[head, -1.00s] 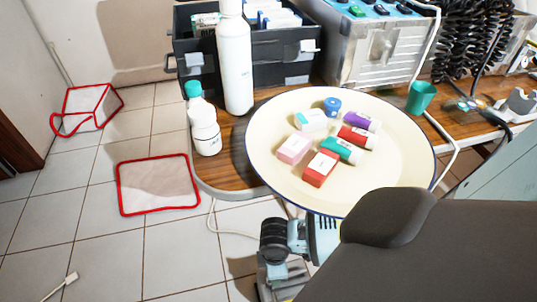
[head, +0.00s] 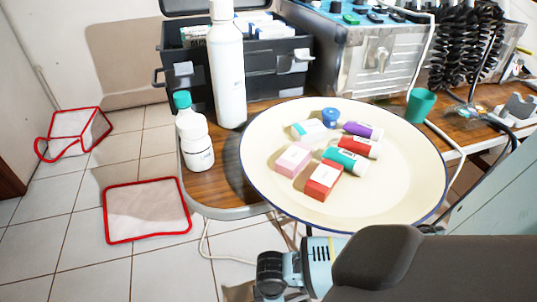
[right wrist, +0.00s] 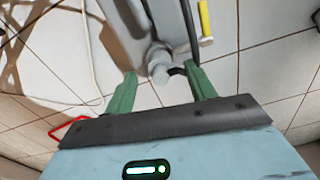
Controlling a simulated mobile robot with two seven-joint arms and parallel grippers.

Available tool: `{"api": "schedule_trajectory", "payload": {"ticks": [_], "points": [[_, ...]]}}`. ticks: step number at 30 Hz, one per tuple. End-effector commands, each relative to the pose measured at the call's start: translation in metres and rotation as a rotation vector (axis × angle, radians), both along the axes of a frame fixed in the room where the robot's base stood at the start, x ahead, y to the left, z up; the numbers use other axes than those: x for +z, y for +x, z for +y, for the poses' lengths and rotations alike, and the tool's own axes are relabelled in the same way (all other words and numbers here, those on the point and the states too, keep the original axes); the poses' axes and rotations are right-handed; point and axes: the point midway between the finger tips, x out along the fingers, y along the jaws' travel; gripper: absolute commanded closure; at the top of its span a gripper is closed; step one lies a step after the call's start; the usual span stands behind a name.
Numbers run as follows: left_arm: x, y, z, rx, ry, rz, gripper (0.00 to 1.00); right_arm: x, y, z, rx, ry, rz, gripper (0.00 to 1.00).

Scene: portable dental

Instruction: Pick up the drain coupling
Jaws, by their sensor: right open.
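In the right wrist view my right gripper (right wrist: 161,88) is open, with its two green fingers spread apart. A grey rounded fitting (right wrist: 158,65) at the end of a grey pipe shows at and just beyond the gap between the fingertips. It may be the drain coupling, but I cannot tell for sure. I see no contact between it and the fingers. No drain coupling is clearly seen in the head view. My left gripper is not in view.
A round cream tray (head: 410,180) with several small boxes and tubes covers the table's front. White bottles (head: 229,70) stand left of it, before a black case (head: 180,85). A red-edged mat (head: 147,209) lies on the tiles. A yellow-handled tool (right wrist: 205,20) is near the pipe.

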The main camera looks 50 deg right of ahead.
Motion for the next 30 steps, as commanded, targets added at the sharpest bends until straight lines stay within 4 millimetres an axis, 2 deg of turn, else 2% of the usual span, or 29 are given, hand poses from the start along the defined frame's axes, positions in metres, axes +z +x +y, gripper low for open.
{"api": "schedule_trajectory", "payload": {"ticks": [1,3,10,21,30], "points": [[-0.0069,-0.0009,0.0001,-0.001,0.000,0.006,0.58,-0.0103,-0.0011,0.0004,0.000,0.000,0.004,0.45],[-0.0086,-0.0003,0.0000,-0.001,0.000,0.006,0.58,-0.0133,-0.0007,0.0006,0.001,0.001,0.001,0.45],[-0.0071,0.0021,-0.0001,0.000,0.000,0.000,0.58,-0.0115,-0.0001,0.0004,0.001,0.000,-0.001,0.46],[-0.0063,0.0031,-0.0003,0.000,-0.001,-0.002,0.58,-0.0115,-0.0002,0.0003,0.000,0.000,-0.001,0.94],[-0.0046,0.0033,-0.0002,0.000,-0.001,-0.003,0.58,-0.0092,-0.0003,0.0002,0.000,0.000,-0.001,0.96]]}}
